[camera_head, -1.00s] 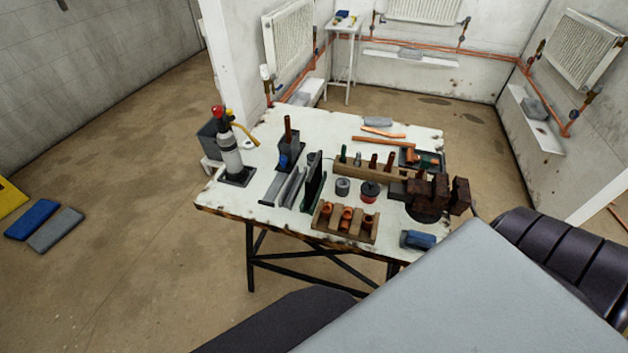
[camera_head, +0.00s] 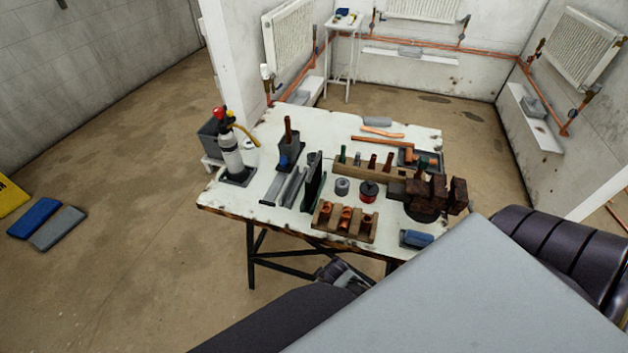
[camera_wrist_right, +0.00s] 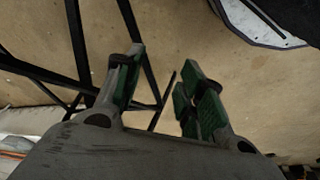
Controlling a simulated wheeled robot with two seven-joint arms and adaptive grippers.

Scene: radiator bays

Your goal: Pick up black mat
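A black upright sheet (camera_head: 316,182) stands on edge in a slot at the middle of the worktable, beside thinner grey upright pieces; it may be the black mat, but I cannot be sure. No flat black mat shows on the tabletop. My left gripper (camera_head: 340,274) shows partly below the table's front edge, apart from the sheet; its fingers are too unclear to judge. My right gripper (camera_wrist_right: 162,65) is open and empty in the right wrist view, with bare floor and dark table legs beyond its green finger pads. It is not visible in the head view.
The white worktable (camera_head: 228,188) also holds a torch bottle (camera_head: 230,158), a wooden block of copper fittings (camera_head: 344,222), a vise (camera_head: 432,196) and a blue item (camera_head: 416,239). Blue (camera_head: 34,218) and grey (camera_head: 58,228) pads lie on the floor at left.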

